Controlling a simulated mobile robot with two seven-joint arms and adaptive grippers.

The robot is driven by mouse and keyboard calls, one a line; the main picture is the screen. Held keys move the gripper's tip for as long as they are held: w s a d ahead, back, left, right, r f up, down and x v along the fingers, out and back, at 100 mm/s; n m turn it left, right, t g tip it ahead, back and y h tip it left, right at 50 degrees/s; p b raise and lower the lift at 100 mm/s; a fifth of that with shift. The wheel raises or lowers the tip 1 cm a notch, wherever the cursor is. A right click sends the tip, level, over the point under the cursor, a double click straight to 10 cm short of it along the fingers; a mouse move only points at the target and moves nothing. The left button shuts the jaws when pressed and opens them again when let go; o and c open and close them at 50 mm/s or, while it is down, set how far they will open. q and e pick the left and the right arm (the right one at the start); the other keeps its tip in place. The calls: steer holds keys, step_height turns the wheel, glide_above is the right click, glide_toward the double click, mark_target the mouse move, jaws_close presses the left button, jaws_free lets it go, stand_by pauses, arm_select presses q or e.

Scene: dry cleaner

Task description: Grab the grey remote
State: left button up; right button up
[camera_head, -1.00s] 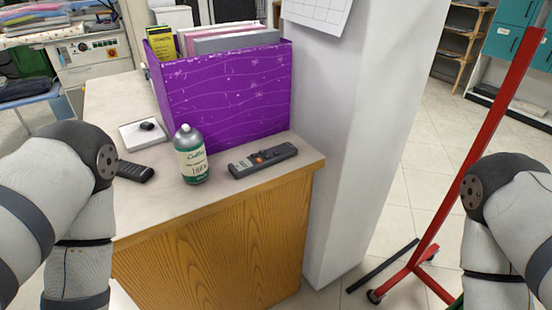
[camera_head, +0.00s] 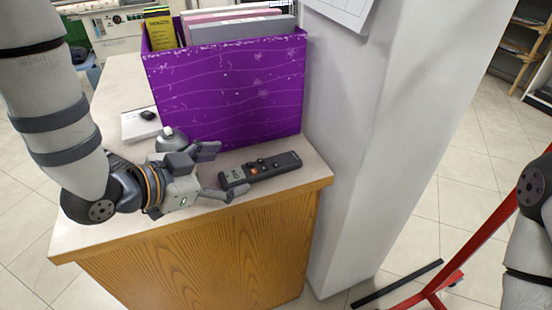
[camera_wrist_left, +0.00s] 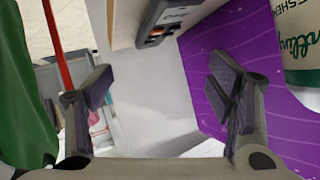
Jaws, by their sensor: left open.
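The grey remote (camera_head: 262,169), with dark and orange buttons, lies on the counter in front of the purple box. My left gripper (camera_head: 221,172) is open, its fingers pointing right at the remote's left end. In the head view one fingertip is on the box side and the other on the front-edge side. In the left wrist view the remote (camera_wrist_left: 163,22) shows at the top, beyond the open fingers (camera_wrist_left: 162,82), with nothing held between them. I cannot tell whether a finger touches it. My right gripper is out of view.
The purple file box (camera_head: 225,90) stands close behind the remote. A bottle (camera_head: 172,138) is partly hidden behind my left gripper. A small white pad (camera_head: 138,124) lies further left. A white pillar (camera_head: 375,130) rises right of the counter (camera_head: 80,238). A red stand (camera_head: 480,240) is on the floor.

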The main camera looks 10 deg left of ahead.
mark_target(264, 165)
arm_select(q)
steer(key=x, duration=0.3)
steer(key=b+x, duration=0.1)
steer(key=x, duration=0.2)
steer(key=f+x, duration=0.1)
steer(key=x, duration=0.3)
steer(key=shift+s+a+f+b, duration=0.1)
steer(key=shift+a+f+b, duration=0.05)
steer(key=shift+a+b, duration=0.2)
steer(key=shift+w+d, duration=0.15)
steer(key=shift+w, duration=0.05)
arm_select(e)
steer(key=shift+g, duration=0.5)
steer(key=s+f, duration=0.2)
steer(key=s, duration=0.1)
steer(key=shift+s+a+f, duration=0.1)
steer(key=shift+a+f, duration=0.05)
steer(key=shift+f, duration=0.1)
arm_select(q)
steer(key=c, duration=1.5)
